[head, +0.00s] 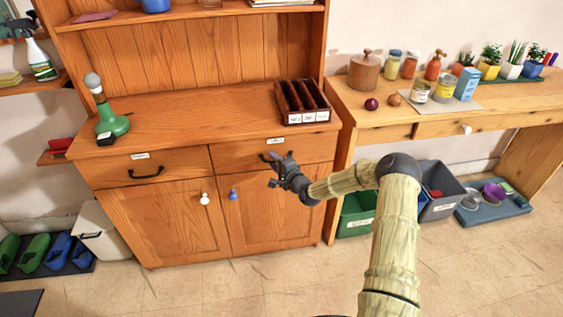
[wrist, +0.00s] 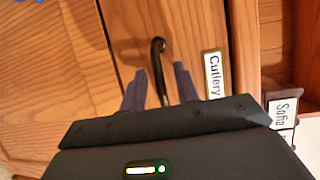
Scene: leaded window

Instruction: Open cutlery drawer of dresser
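The wooden dresser (head: 165,215) has two drawers side by side above two doors. Its right drawer (head: 310,150) looks shut, flush with the front. In the wrist view, a label beside the dark curved handle (wrist: 157,48) reads "Cutlery" (wrist: 213,75). In the head view, this handle (head: 268,157) is partly hidden by my gripper (head: 272,169). My gripper is open in front of the drawer. In the wrist view, its two fingers (wrist: 161,70) are spread on either side of the handle. I cannot tell whether they touch it.
The left drawer (head: 128,168) has its own dark handle. Below are doors with a white knob (head: 204,199) and a blue knob (head: 233,195). A side table (head: 430,130) is at right. The floor in front is clear.

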